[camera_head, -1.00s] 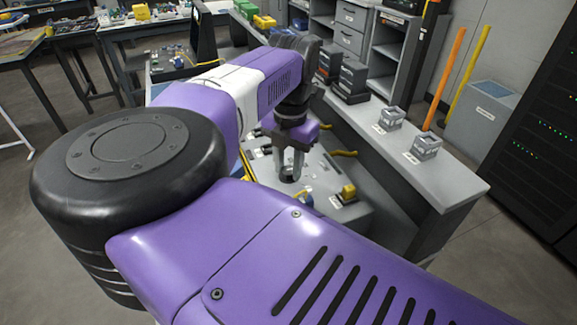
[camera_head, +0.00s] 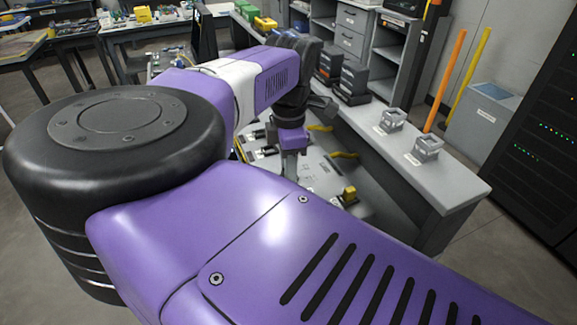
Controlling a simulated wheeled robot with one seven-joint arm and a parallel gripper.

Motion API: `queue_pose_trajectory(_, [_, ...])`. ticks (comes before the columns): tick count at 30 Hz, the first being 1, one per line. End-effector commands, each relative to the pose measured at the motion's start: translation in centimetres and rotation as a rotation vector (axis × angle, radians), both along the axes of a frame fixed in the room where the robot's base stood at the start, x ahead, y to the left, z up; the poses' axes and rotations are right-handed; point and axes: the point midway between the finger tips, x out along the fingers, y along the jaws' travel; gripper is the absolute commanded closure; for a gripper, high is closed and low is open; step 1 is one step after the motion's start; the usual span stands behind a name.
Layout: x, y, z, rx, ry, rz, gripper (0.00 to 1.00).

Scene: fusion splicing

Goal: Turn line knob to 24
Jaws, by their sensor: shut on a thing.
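My gripper (camera_head: 291,168) points down at the grey work panel (camera_head: 318,178) in the middle of the view. Its lower end is partly cut off by my purple arm in front. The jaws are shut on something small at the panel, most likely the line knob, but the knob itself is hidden. No dial marks or number can be read from here.
A grey raised shelf (camera_head: 450,183) with two small grey holders (camera_head: 392,119) runs along the right. Dark stacked boxes (camera_head: 353,80) stand behind.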

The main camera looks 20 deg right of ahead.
Motion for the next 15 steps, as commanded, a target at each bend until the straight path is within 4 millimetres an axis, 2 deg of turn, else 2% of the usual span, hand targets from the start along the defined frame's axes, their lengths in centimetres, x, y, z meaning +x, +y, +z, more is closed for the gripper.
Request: queue_pose_trajectory(15, [0.08,0.03,0.12,0.000,-0.002,-0.083,1.00])
